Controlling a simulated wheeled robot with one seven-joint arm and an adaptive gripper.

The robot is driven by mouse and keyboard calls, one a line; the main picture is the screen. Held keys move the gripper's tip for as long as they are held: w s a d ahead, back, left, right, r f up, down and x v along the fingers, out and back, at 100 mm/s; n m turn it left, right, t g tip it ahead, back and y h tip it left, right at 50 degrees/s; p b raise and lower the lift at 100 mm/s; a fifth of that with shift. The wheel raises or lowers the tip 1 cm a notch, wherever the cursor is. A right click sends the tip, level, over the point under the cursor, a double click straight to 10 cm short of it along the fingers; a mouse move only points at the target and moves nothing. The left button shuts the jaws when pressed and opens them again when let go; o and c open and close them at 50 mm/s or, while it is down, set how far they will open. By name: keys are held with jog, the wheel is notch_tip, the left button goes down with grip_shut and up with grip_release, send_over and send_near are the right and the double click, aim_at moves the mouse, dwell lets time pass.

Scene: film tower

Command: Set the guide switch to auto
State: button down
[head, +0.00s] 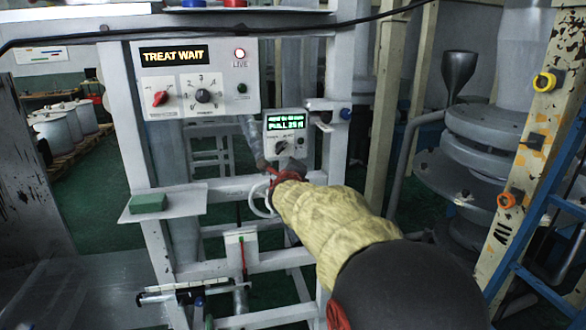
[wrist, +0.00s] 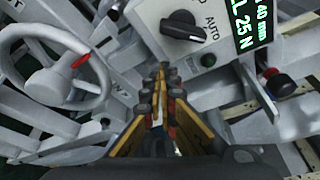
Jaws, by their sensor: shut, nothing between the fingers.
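The guide switch is a black rotary knob (wrist: 183,26) on a small grey control box, with the word AUTO printed to its right in the wrist view. Another label above it is cut off by the top edge. It also shows as a small dark knob in the head view (head: 282,147), below the box's green display. I cannot clearly tell which label it points to. My gripper (wrist: 163,78) is shut and empty, its fingertips below and left of the knob, apart from it in the picture. In the head view the gripper is mostly hidden by my arm.
The display (wrist: 248,38) reads 40 mm and 25 N. A handwheel (wrist: 97,85) is at left. A larger panel (head: 214,96) reads TREAT WAIT. A yellow post (head: 540,120) stands right.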

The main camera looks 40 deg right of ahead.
jog(key=s+p+v, duration=0.1)
jog(key=v, duration=0.8)
jog(key=shift+s+d+p, duration=0.2)
jog(key=shift+p, duration=0.2)
